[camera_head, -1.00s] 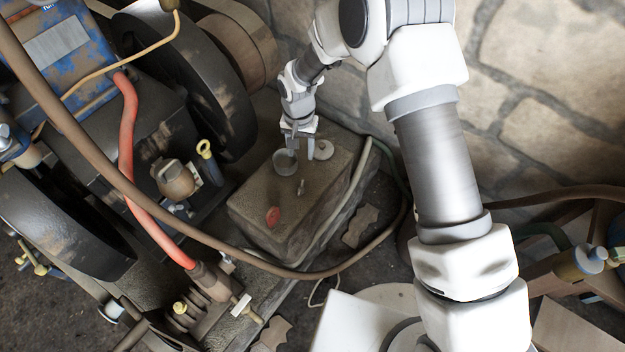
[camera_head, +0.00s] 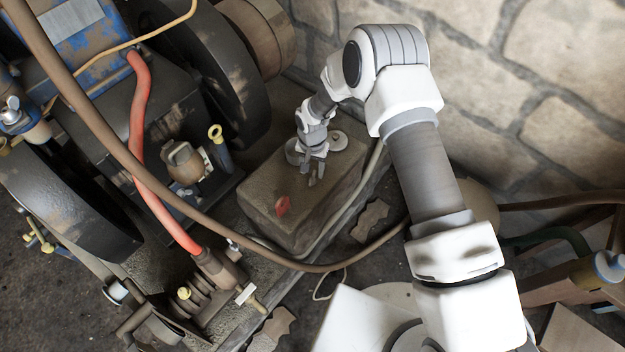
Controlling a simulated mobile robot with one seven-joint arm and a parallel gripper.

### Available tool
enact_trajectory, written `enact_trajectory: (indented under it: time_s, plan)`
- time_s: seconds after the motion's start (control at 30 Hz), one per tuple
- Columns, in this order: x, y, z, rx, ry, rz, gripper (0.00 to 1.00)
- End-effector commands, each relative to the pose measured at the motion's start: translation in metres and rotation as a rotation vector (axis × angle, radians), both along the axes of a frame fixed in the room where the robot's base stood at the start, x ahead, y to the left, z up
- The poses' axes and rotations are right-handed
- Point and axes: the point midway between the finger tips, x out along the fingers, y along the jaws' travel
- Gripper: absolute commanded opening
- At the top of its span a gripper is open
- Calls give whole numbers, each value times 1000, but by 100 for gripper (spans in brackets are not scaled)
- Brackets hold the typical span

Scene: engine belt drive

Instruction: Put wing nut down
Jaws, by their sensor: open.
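My gripper (camera_head: 312,172) is open, low over the top of the stone block, with its fingers pointing down. A small pale grey piece (camera_head: 312,181), which looks like the wing nut, shows at the fingertips. It seems to rest on the block, but it is too small to tell whether a finger touches it. The stone block (camera_head: 332,188) has a flat, dusty top. My wrist partly hides the grey metal cup (camera_head: 292,152) behind the gripper.
A pale round disc (camera_head: 338,140) lies at the block's back, and a red piece (camera_head: 282,206) lies near its front left. The engine, with its dark wheel (camera_head: 235,95) and red hose (camera_head: 138,120), stands left. A brown hose (camera_head: 345,266) curves past the block's front.

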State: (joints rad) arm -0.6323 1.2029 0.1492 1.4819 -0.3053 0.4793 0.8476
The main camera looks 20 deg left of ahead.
Motion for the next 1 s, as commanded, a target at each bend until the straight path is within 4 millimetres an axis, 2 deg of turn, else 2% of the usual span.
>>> enact_trajectory:
  time_s: [0.13,0.4,0.63,0.67,0.93,1.0]
  plan:
    - [-1,1,-12,0,1,1,51]
    - [-3,2,-50,0,1,-1,51]
    - [-3,3,-51,0,0,0,51]
    - [-3,3,-51,0,0,0,49]
    - [-3,3,-51,0,0,0,1]
    - [-3,3,-51,0,0,0,0]
